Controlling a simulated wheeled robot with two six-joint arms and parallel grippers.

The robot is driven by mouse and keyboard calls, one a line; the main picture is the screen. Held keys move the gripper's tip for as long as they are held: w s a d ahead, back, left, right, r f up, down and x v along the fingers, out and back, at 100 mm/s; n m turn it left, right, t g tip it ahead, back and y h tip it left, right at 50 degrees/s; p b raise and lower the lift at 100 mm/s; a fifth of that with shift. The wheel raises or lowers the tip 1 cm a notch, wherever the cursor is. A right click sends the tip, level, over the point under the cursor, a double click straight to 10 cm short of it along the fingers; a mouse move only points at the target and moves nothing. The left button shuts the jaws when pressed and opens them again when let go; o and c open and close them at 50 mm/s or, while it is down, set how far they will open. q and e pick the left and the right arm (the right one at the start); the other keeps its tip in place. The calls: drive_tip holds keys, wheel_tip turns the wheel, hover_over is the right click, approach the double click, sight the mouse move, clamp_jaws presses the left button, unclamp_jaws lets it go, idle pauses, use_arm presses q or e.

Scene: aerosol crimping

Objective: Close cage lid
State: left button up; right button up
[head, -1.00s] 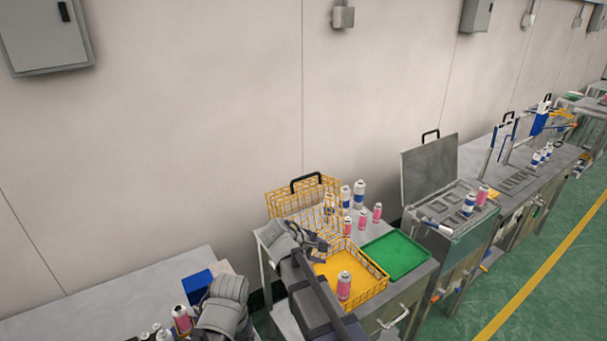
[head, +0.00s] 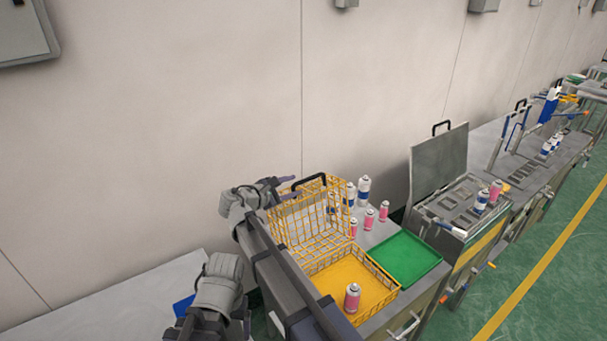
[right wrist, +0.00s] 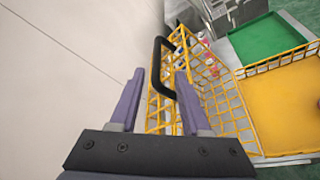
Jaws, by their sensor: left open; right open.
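The yellow wire cage (head: 388,307) stands on the bench with its mesh lid (head: 290,222) raised open at the back left. The lid has a black handle (head: 311,181) on its top edge. My right gripper (head: 287,185) is open beside the handle. In the right wrist view, the black handle (right wrist: 157,72) shows between and just beyond the open fingers (right wrist: 157,90), not gripped. A pink can (head: 352,298) stands inside the cage on its yellow floor. My left gripper (head: 213,332) is low at the left, over the left table, partly cut off by the frame edge.
A green tray (head: 408,258) lies right of the cage. Several blue-white and pink cans (head: 364,190) stand behind it, close to the lid. A grey machine with a raised lid (head: 438,172) stands further right. The wall (head: 150,130) rises behind the bench.

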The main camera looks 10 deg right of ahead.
sight(303, 182)
drive_tip(key=shift+w, duration=0.3)
drive_tip(key=shift+w+d, duration=0.1)
drive_tip(key=shift+d, duration=0.15)
drive_tip(key=b+x, duration=0.2)
drive_tip(key=x, duration=0.5)
drive_tip(key=shift+w, duration=0.1)
drive_tip(key=shift+c, duration=0.3)
clamp_jaws()
idle(0.8)
